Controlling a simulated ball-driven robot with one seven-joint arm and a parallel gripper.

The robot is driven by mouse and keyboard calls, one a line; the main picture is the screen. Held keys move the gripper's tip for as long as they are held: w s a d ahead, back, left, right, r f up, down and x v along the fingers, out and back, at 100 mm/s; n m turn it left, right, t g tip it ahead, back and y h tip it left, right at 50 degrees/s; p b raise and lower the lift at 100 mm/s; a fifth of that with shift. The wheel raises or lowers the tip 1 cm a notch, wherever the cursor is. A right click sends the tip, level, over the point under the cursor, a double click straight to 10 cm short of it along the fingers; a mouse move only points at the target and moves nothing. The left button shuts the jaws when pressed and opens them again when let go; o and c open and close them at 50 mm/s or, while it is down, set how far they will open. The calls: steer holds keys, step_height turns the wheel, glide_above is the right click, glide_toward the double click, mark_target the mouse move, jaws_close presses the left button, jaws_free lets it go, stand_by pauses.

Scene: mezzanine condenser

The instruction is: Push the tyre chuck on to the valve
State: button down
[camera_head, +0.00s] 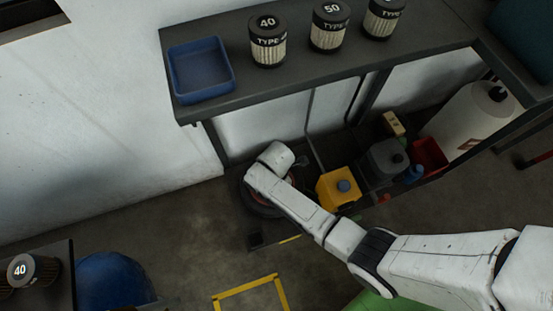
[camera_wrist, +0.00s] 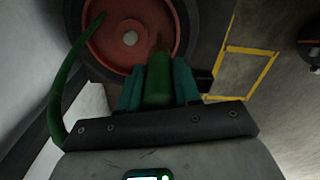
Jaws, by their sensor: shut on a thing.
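My gripper (camera_wrist: 158,88) is shut on the green tyre chuck (camera_wrist: 158,82), with one teal finger on each side of it. A green hose (camera_wrist: 66,95) loops up at the left of the wrist view. The wheel (camera_wrist: 188,20), a black tyre around a red hub (camera_wrist: 110,35), lies just beyond the chuck. The chuck's tip is over the lower right of the red hub. A small dark stem shows near the tip, but I cannot tell whether it is the valve or touches the chuck. In the head view the wheel (camera_head: 256,207) is partly hidden by my arm.
Open floor (camera_head: 190,225) lies left.

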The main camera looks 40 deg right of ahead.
steer(key=shift+f+b, duration=0.3)
steer(key=shift+f, duration=0.35)
steer(key=shift+p, duration=0.55)
stand_by(1.2)
steer(key=shift+f+b, duration=1.5)
steer(key=shift+f, duration=0.35)
steer(key=c, duration=0.7)
jaws_free()
step_height(320, 180, up, 11)
steer(key=p, duration=0.4)
steer(key=shift+f, duration=0.1)
